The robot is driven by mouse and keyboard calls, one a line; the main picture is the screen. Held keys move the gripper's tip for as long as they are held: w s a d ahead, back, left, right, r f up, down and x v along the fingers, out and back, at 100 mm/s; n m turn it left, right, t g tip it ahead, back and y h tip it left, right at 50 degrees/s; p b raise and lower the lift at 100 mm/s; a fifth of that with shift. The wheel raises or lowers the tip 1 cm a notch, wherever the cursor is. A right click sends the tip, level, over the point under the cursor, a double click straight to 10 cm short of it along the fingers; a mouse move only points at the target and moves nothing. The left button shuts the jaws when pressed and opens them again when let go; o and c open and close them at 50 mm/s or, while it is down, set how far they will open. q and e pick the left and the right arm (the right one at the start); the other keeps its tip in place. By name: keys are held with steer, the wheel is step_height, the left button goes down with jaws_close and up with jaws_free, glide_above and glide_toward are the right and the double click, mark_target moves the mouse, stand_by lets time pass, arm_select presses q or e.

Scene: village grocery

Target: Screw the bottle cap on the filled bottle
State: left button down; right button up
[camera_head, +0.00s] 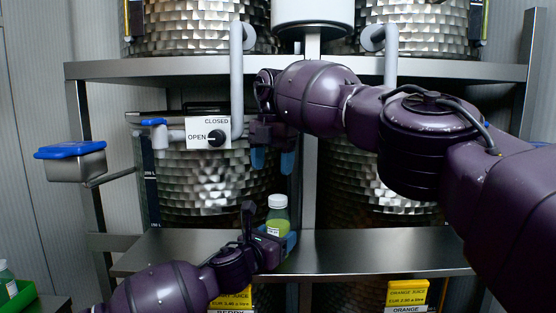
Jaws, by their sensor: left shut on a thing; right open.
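The bottle (278,223) stands upright in front of the central tank, with yellow-green liquid in it. A white cap (278,201) sits on its top; I cannot tell how tightly it is seated. My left gripper (276,241) is shut on the lower part of the bottle, with a blue fingertip at its right side, and partly hides it. My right gripper (273,160) is open and empty. Its two blue fingers point down, directly above the cap with a gap between.
A metal shelf (385,255) runs behind and around the bottle, mostly bare at right. A tap plate (208,133) marked OPEN and CLOSED is left of my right gripper. A blue-lidded metal box (75,165) is at left. A green crate (18,297) with a bottle stands lower left.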

mark_target(278, 197)
steer(key=n, duration=0.4)
steer(key=shift+d+r, duration=0.1)
steer(key=n, duration=0.5)
steer(key=shift+w+d+r+n, duration=0.15)
steer(key=shift+d+n, duration=0.1)
steer(key=shift+n, duration=0.15)
steer(key=n, duration=0.5)
steer(key=shift+d, duration=0.25)
steer(key=n, duration=0.4)
steer(key=shift+n, duration=0.4)
steer(key=shift+f, duration=4)
steer(key=shift+c, duration=0.3)
